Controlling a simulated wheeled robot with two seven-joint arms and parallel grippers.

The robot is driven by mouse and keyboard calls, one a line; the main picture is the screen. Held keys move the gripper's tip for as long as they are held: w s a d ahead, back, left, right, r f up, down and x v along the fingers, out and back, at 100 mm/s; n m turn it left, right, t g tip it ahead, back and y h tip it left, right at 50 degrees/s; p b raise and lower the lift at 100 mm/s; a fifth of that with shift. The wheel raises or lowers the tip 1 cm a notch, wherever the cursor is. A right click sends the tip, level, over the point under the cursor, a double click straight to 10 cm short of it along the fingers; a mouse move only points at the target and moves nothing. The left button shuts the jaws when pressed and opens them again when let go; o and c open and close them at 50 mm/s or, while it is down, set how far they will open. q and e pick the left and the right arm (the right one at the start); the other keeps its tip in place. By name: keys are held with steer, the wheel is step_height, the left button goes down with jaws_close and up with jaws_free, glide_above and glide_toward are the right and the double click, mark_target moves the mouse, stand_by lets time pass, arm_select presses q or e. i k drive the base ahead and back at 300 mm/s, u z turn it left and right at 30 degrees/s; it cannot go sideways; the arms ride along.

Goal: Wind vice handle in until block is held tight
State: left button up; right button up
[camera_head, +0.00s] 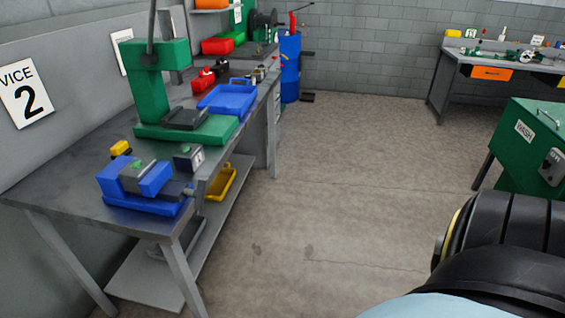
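A blue vice (143,200) stands on the near end of the grey workbench at the left. A grey block (137,176) with a green mark on top sits at its jaws; I cannot tell whether both jaws touch it. A thin grey bar, perhaps the vice handle (196,190), shows at the vice's right side near the bench edge; its details are too small to tell. A black arm part of mine fills the lower right, well away from the vice. Neither of my grippers is in view.
A dark labelled block (188,157), a yellow item (120,148), a green press (158,90) and a blue tray (229,98) share the bench (60,185). A "VICE 2" sign (27,95) hangs above. A green wash cabinet (530,150) stands right. The floor between is clear.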

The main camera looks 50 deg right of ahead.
mark_target(199, 194)
steer(key=z, duration=0.75)
steer(key=i, duration=1)
